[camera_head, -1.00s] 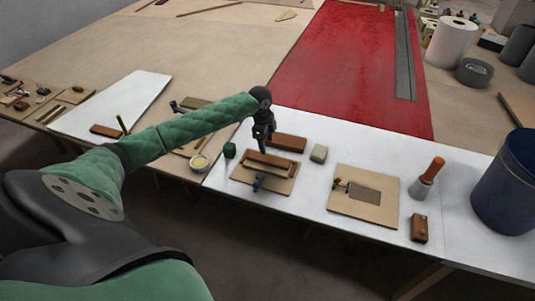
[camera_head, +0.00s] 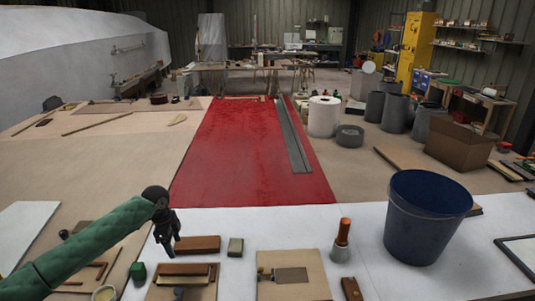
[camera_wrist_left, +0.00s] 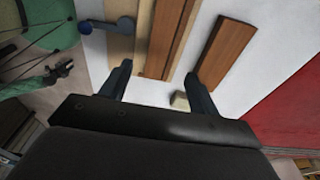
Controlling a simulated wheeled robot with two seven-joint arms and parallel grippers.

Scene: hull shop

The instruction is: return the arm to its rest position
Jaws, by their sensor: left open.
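My left gripper (camera_head: 167,248) hangs over the near white table, its green arm coming in from the left. It is open and empty, pointing down just left of a brown block (camera_head: 199,244). In the left wrist view my left gripper (camera_wrist_left: 158,76) shows its two fingers apart, with nothing between them but the view of the table and wooden pieces beyond. In that view, part of a green arm with a dark gripper (camera_wrist_left: 62,70) shows at the left, probably my right one; its jaws are too small to read.
Near the gripper are a board with a grooved wooden piece (camera_head: 187,271), a small grey block (camera_head: 235,247) and a green pot (camera_head: 138,271).

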